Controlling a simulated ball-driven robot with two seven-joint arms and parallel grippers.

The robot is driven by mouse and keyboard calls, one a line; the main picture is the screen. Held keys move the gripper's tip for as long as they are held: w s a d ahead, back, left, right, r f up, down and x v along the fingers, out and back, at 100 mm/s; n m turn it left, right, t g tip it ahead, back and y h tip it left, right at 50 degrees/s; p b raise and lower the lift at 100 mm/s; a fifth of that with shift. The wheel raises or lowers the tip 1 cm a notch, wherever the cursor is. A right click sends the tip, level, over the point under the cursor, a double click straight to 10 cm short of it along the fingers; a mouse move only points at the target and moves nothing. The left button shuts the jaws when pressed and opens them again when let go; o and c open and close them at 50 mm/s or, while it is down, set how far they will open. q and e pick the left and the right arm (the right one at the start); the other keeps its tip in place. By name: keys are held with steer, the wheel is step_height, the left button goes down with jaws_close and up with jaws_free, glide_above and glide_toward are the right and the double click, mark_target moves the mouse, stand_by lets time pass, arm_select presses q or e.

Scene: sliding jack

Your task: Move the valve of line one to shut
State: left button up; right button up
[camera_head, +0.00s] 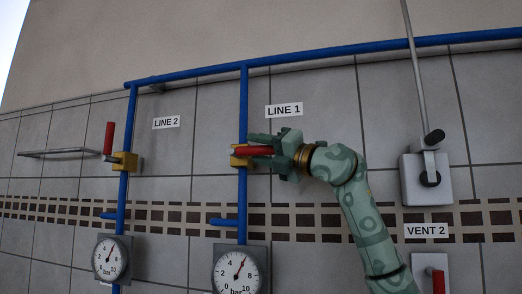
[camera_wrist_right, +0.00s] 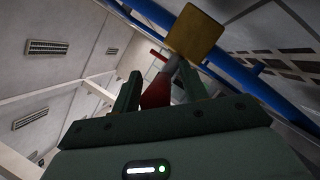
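The line one valve is a yellow block (camera_head: 237,160) on a vertical blue pipe, under the LINE 1 sign (camera_head: 284,110). Its red handle (camera_head: 257,150) points right, roughly level and across the pipe. My right gripper (camera_head: 262,149) reaches in from the right, with one finger above the handle and one below. In the right wrist view, the red handle (camera_wrist_right: 158,90) lies between the two separated fingers (camera_wrist_right: 162,88), with visible space beside it. The yellow block (camera_wrist_right: 194,33) is beyond the fingertips. The gripper looks open around the handle. My left gripper is not in view.
The line two valve (camera_head: 124,161) is at left, its red handle upright along the pipe. Gauges (camera_head: 238,270) (camera_head: 111,258) sit below both valves. A grey lever box (camera_head: 425,179) and VENT 2 sign (camera_head: 427,231) are at right. A rail (camera_head: 60,153) is at far left.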

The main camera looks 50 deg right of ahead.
steer(key=b+v, duration=0.5)
steer(key=v, duration=1.1)
steer(key=shift+f, duration=0.2)
